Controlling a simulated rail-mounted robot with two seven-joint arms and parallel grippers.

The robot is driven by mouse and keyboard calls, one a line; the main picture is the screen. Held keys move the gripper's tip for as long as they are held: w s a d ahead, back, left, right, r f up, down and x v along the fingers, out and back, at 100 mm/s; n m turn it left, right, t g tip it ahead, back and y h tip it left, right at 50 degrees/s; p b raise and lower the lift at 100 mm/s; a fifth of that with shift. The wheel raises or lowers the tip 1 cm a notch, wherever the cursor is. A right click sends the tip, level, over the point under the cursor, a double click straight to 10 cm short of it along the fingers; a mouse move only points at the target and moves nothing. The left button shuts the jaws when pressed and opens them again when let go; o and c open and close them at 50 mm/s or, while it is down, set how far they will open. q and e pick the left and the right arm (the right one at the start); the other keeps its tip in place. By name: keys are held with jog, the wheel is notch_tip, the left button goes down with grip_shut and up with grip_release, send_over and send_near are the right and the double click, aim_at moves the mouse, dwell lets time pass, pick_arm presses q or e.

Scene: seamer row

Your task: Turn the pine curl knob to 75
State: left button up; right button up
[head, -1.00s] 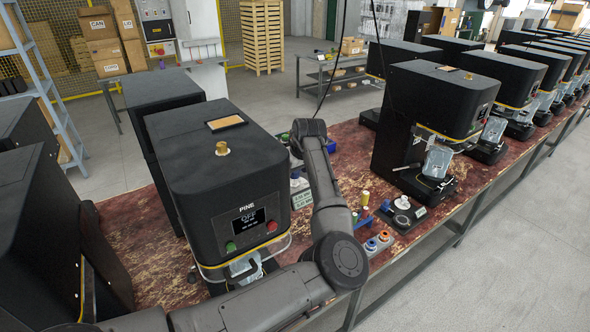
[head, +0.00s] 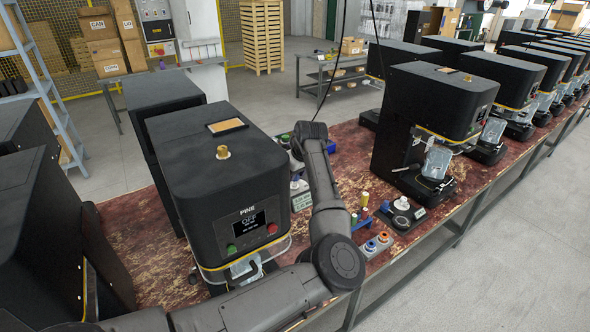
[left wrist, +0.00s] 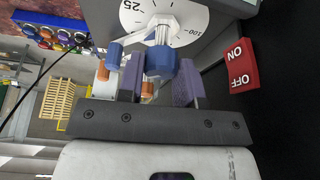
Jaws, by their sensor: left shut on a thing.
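The pine seamer (head: 215,170) is the black machine labelled PINE at the left front, with its screen (head: 249,223) reading OFF. In the left wrist view a blue knob (left wrist: 161,58) stands in front of a white dial (left wrist: 150,14) that shows the marks 25 and 100. My left gripper (left wrist: 158,72) has its purple pads on both sides of this blue knob and is shut on it. The knob's exact setting is unclear. In the head view my left gripper is hidden behind the machine. My right gripper is in neither view.
A smaller blue knob (left wrist: 114,54) and orange parts (left wrist: 103,71) are close beside the left finger. A red ON/OFF switch (left wrist: 241,66) is to the right. Colored spools and small parts (head: 377,243) lie on the bench right of the machine; another seamer (head: 425,110) stands beyond.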

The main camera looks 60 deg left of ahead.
pick_arm(q)
jog(key=n+p, duration=0.1)
jog(key=n+g+p, duration=0.1)
jog(key=shift+r+p, duration=0.25)
jog(key=shift+p, duration=0.1)
jog(key=shift+n+g+p, duration=0.3)
jog(key=shift+n+p, duration=0.2)
jog(key=shift+n, duration=0.6)
jog(key=shift+f+n+g+h+p, duration=0.15)
jog(key=shift+n+g+h+p, duration=0.2)
jog(key=shift+n, duration=0.55)
jog(key=n, duration=0.2)
jog(key=shift+w+a+n+g+h, duration=0.1)
jog(key=shift+n+g+h, duration=0.2)
jog(key=shift+g+h, duration=0.05)
jog(key=shift+n+g+h, duration=0.3)
jog(key=shift+n+h, duration=0.3)
jog(key=shift+n, duration=1.2)
jog(key=o, duration=0.9)
jog(key=shift+f, duration=0.1)
jog(key=shift+o, duration=0.2)
jog(key=shift+w+b, duration=0.1)
jog(key=shift+b, duration=0.2)
